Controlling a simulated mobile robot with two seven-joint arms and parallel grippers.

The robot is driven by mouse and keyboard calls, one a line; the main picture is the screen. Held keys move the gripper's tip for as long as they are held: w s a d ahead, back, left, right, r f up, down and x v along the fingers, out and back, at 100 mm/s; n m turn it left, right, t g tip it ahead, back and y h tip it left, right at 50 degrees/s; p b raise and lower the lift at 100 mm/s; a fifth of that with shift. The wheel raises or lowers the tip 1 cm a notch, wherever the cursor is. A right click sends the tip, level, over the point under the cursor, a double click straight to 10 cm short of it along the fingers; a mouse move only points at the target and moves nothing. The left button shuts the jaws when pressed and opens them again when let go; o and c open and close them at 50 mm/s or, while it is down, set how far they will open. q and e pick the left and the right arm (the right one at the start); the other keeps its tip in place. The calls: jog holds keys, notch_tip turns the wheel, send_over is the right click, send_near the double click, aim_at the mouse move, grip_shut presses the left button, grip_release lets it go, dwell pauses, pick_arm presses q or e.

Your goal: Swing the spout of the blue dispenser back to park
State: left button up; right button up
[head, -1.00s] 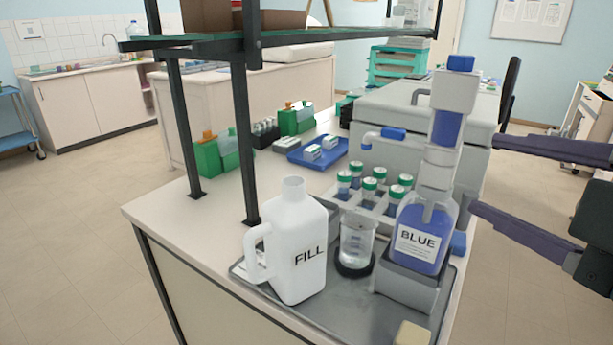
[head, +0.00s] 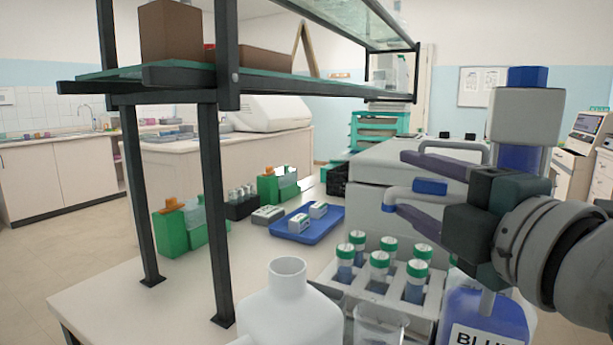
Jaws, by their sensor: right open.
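The blue dispenser stands at the right, its blue-filled bottle (head: 487,312) cut by the lower edge and its white head (head: 522,115) with a blue cap on top. Its spout (head: 430,187), with a blue sleeve and a pale bent tip, points left from the dispenser. My right gripper (head: 400,185) comes in from the right in front of the dispenser's neck and hides part of it. Its two dark fingers are apart, one above and one below the spout in the picture. I cannot tell whether they touch it. My left gripper is not in view.
A white jug (head: 288,312) and a glass beaker (head: 380,328) stand in front. A rack (head: 345,297) of green-capped tubes lies behind the beaker. A blue tray (head: 325,225) sits farther back. A shelf frame with dark posts (head: 212,215) stands at the left.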

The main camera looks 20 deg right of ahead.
jog(key=shift+w, duration=1.05)
grip_shut()
dwell(0.7)
